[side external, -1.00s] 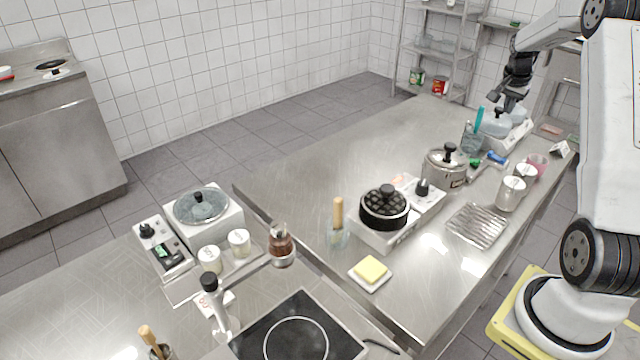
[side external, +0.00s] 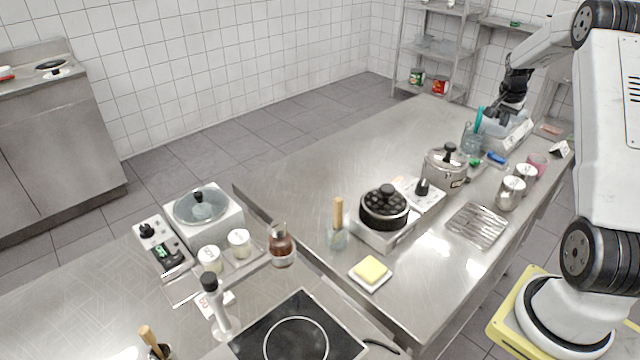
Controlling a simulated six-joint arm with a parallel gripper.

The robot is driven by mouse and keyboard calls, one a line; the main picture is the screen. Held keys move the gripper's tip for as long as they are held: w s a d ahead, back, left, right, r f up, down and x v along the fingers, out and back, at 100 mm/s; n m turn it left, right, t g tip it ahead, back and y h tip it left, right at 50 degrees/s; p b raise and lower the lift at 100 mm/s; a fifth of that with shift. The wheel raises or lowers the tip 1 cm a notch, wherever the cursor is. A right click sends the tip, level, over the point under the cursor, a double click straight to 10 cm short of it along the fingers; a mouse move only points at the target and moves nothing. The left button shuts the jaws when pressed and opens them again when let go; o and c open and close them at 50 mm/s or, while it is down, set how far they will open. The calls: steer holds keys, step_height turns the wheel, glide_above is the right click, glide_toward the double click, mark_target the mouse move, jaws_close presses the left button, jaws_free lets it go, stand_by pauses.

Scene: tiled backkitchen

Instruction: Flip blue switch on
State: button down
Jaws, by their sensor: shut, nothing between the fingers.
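No switch can be made out clearly as blue at this size. A small blue item (side external: 497,157) lies at the right of the far counter, beside the steel pot; I cannot tell whether it is a switch. A white appliance (side external: 522,133) with a pale bluish vessel (side external: 493,128) on it stands behind that item. My dark gripper (side external: 500,115) is shut and empty, pointing down at this vessel. It partly hides the vessel and its lid, and contact cannot be told.
A turquoise-handled tool stands in a glass jar (side external: 471,138) left of the appliance. The counter's (side external: 330,165) left part is clear.

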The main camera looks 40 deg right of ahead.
mark_target(493, 152)
steer(key=x, duration=0.8)
steer(key=shift+w+a+f, duration=0.1)
steer(key=shift+a+f, duration=0.05)
steer(key=shift+a, duration=0.25)
steer(key=shift+w+f, duration=0.15)
steer(key=shift+f, duration=0.55)
steer(key=shift+f, duration=0.1)
steer(key=shift+w+f+g, duration=0.2)
steer(key=shift+f+g, duration=0.15)
steer(key=shift+g, duration=0.05)
steer(key=shift+s+r, duration=0.15)
steer(key=shift+s, duration=0.05)
steer(key=shift+s+r, duration=0.2)
steer(key=shift+s, duration=0.4)
